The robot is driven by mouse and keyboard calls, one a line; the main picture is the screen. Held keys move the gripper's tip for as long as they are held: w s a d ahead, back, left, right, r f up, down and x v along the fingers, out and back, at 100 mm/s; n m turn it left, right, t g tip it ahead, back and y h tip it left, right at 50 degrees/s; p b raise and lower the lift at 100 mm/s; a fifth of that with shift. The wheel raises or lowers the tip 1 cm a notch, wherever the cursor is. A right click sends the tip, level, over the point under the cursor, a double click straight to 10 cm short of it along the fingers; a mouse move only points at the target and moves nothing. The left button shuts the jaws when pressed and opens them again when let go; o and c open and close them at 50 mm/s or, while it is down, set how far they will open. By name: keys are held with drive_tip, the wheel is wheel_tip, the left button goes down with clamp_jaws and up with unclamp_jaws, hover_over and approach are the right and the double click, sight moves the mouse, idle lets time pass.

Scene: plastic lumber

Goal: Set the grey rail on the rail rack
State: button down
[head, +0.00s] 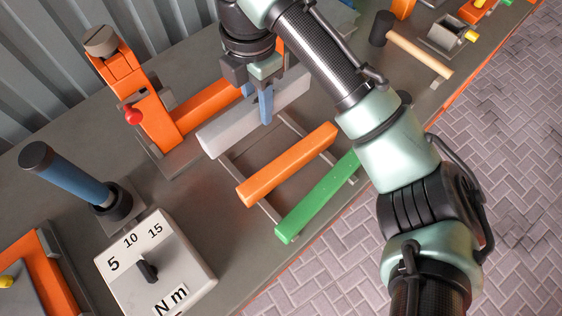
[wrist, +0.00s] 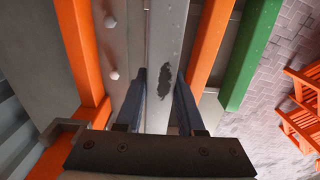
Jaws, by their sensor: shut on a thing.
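The grey rail (head: 228,127) is a long pale bar, held level or nearly so, with a dark worn patch on top in the wrist view (wrist: 165,35). My gripper (head: 266,108) is shut on it near its middle, a blue-grey finger on each side (wrist: 160,100). The rail rack (head: 290,122) is a low frame with thin grey cross bars. An orange rail (head: 288,165) and a green rail (head: 318,197) lie across it, side by side. The grey rail is over the rack's far end, parallel to them. I cannot tell whether it touches the bars.
An orange clamp-like stand (head: 150,115) with a red knob is left of the rail. A blue-handled tool (head: 70,177) and a torque box (head: 155,265) stand nearer. A mallet (head: 415,50) lies at the back right. The bench edge runs right of the green rail.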

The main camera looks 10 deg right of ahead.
wheel_tip(320, 180, down, 9)
drive_tip(key=shift+f, duration=0.1)
idle(0.3)
drive_tip(key=shift+f, duration=0.15)
drive_tip(key=c, duration=0.5)
unclamp_jaws()
wheel_tip(320, 180, up, 12)
drive_tip(key=shift+r+p, duration=0.2)
drive_tip(key=shift+p, duration=0.4)
